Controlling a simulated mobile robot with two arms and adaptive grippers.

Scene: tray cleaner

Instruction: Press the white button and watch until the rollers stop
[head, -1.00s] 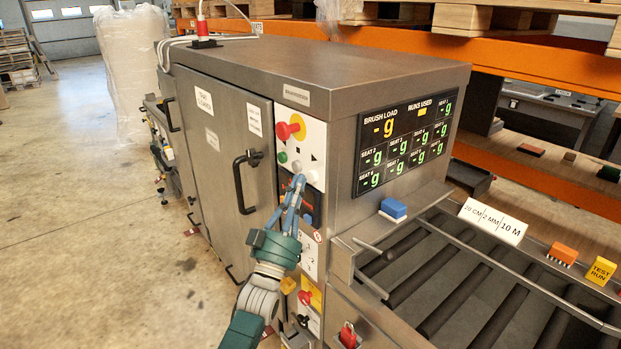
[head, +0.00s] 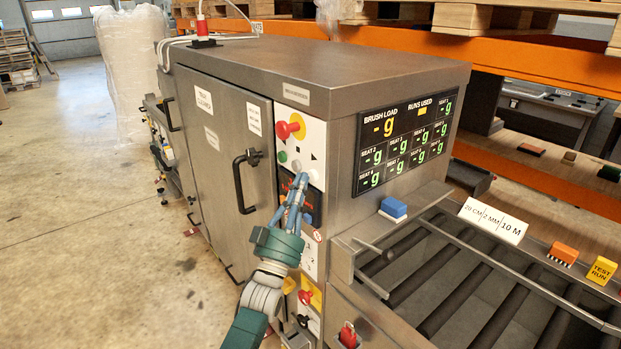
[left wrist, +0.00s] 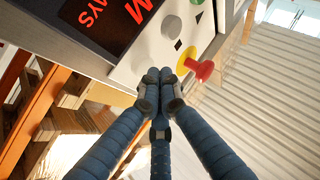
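The white panel (head: 307,130) on the machine's front corner carries a red knob on yellow (head: 290,128), a green button (head: 282,157), a grey button (head: 296,165) and a pale button, seemingly the white one (head: 313,175). My left gripper (head: 301,178) has its blue fingers together, empty, at the panel's lower edge close to the pale button. In the left wrist view the fingertips (left wrist: 160,82) cover part of the panel; I cannot tell whether they touch the button. Dark rollers (head: 455,295) lie in the conveyor; their motion cannot be told. My right gripper is out of view.
The display (head: 405,140) shows green and yellow dashes with "g". A blue block (head: 393,209), orange brush (head: 563,254) and yellow "TEST RUN" block (head: 601,270) sit along the conveyor. A door handle (head: 241,182) sticks out left of the panel. Floor at left is open.

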